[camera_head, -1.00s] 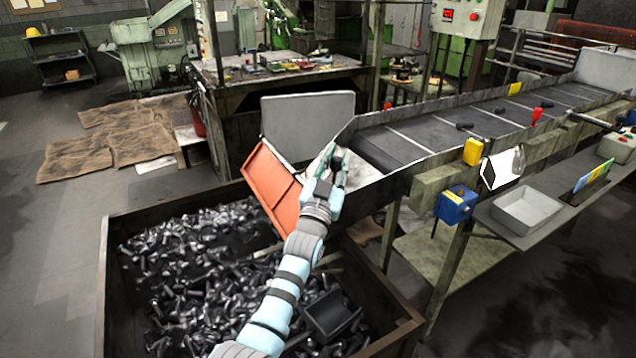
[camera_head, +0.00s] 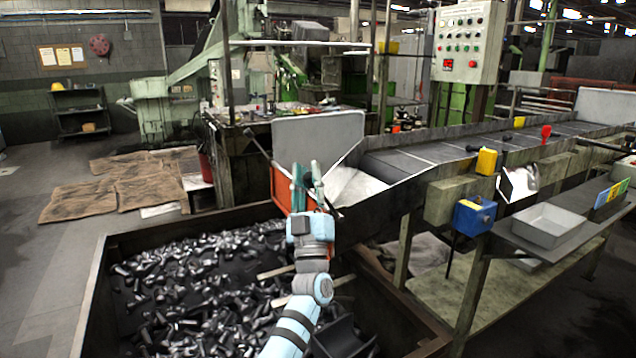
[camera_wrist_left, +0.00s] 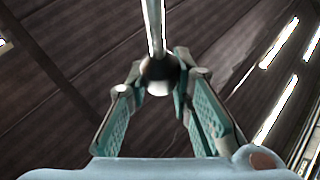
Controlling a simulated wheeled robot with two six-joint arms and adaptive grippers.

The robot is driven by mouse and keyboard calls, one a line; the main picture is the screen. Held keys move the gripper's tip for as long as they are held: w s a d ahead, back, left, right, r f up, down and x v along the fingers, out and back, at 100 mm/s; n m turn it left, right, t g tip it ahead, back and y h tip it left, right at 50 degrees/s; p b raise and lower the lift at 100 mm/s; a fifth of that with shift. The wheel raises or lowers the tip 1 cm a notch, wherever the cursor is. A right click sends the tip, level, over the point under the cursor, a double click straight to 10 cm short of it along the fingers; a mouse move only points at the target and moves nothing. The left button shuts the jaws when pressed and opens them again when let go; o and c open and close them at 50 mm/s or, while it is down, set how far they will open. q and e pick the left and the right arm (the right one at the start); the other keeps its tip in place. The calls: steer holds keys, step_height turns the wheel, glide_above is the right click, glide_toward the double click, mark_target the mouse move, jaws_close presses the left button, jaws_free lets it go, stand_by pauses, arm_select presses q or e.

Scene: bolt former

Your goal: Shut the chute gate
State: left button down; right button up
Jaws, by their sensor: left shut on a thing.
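The orange chute gate (camera_head: 281,188) stands at the low end of the chute (camera_head: 400,185), above the bolt bin. It shows as a narrow upright panel, partly hidden behind my left gripper (camera_head: 306,172). In the left wrist view, the gripper's teal fingers are shut on a round dark knob (camera_wrist_left: 160,75) at the end of a shiny rod (camera_wrist_left: 155,28). My right gripper is out of view.
The bin (camera_head: 92,285) full of loose bolts lies below my left arm. A grey panel (camera_head: 318,143) stands behind the gate. The blue box (camera_head: 474,215) and a grey tray (camera_head: 548,226) sit at the right.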

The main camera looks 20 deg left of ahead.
arm_select(q)
steer(key=shift+s+a+f+n, duration=0.1)
steer(key=shift+f+n, duration=0.1)
steer(key=shift+n, duration=0.1)
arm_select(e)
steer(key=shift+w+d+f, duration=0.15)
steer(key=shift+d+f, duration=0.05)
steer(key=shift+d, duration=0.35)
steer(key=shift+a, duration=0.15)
arm_select(q)
steer(key=c, duration=1.4)
jaws_free()
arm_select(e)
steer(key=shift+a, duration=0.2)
arm_select(q)
steer(key=shift+r, duration=0.2)
step_height(320, 180, up, 10)
steer(key=shift+f, duration=0.15)
